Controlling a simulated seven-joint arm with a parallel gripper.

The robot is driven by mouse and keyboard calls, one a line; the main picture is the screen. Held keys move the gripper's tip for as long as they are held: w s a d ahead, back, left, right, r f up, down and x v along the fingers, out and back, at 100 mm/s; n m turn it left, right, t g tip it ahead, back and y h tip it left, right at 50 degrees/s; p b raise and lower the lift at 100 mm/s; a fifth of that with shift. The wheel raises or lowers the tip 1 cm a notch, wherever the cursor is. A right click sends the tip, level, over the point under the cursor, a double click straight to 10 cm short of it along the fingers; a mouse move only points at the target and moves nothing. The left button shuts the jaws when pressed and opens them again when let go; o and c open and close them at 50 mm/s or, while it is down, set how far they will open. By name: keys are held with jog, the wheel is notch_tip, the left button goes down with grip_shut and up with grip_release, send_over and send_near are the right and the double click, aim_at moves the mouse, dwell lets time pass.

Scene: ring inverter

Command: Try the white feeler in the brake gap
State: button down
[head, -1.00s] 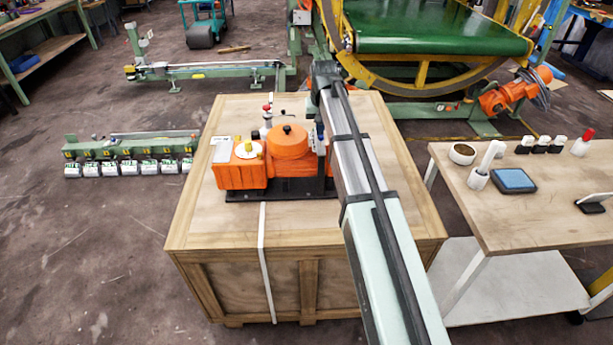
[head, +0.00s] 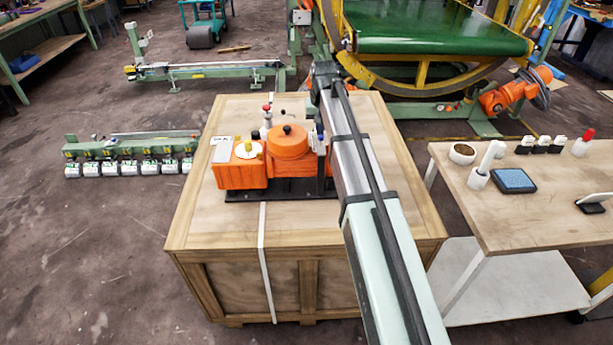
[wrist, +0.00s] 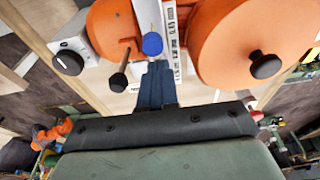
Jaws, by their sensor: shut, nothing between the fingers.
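The orange brake motor unit (head: 242,175) sits on a dark base on the wooden crate. Its round orange housing (head: 287,143) has a black knob on top and also shows at the right of the wrist view (wrist: 235,40). A blue-capped piece (wrist: 152,44) stands just beyond my gripper (wrist: 157,72), whose dark blue fingers are together with nothing seen between them. The blue cap also shows in the head view (head: 319,129), beside my arm. A pale strip with dark markings (wrist: 172,42) lies between the orange housings. I cannot tell which piece is the white feeler; the gap is not clear.
The crate top (head: 300,225) is clear in front of the unit. A red-topped piece (head: 267,110) stands behind it. A bench (head: 535,210) at right holds a bowl, a blue pad and small items. A green machine stands behind.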

dwell(0.6)
notch_tip(320, 180, up, 7)
dwell(0.9)
dwell(0.3)
